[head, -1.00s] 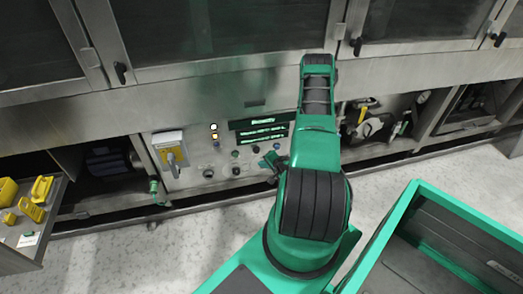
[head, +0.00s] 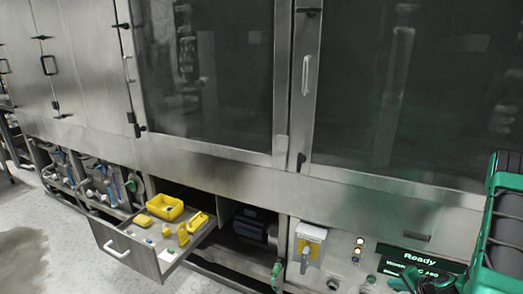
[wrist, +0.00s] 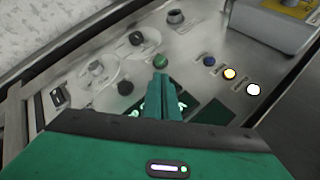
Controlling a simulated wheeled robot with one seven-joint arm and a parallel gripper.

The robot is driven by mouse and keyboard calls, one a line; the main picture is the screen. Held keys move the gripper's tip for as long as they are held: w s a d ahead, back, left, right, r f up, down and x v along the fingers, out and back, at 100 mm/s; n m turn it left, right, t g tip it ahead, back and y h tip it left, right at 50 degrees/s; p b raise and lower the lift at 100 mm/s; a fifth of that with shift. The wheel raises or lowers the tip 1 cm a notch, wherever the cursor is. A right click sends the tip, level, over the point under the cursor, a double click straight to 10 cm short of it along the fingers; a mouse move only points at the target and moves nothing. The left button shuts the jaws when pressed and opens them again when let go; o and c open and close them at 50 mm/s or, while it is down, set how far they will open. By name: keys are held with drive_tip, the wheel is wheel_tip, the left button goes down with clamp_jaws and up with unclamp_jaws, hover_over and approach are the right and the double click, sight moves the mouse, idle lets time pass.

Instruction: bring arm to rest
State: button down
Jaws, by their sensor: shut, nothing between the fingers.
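My gripper (wrist: 165,95) shows in the wrist view with its green fingers together and nothing between them. It is in front of the washer's control panel (wrist: 185,45), and its fingertips appear just below a green knob (wrist: 160,62) in the picture. I cannot tell whether they touch the panel. In the head view my green and black arm (head: 497,225) stands at the right edge. Part of my gripper (head: 425,282) shows at the lower right, beside the display reading "Ready" (head: 420,257).
An open drawer (head: 140,250) juts out at lower left, holding a yellow bin (head: 165,207) and several small yellow items. A grey box with a yellow-backed switch (head: 307,245) projects from the panel. A lit amber button (wrist: 229,73) and white button (wrist: 253,89) show. Floor is clear at far left.

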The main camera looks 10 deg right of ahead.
drive_tip(key=s+a+r+n+g, duration=0.3)
drive_tip(key=a+r, duration=0.1)
drive_tip(key=r, duration=0.8)
drive_tip(key=s+a+r+n+g, duration=0.25)
drive_tip(key=a+r, duration=0.25)
drive_tip(key=r, duration=0.6)
drive_tip(key=s+a+r+g, duration=0.1)
drive_tip(key=s+a+r, duration=0.3)
drive_tip(key=s+r, duration=0.4)
drive_tip(key=s+a+r+g, duration=0.2)
drive_tip(key=s+r, duration=0.6)
drive_tip(key=s, duration=0.8)
drive_tip(key=a, duration=0.2)
drive_tip(key=shift+a+r+n+h, duration=0.3)
drive_tip(key=shift+r+n+h, duration=0.05)
drive_tip(key=shift+h, duration=0.05)
drive_tip(key=shift+w+f, duration=0.25)
drive_tip(key=shift+w, duration=0.3)
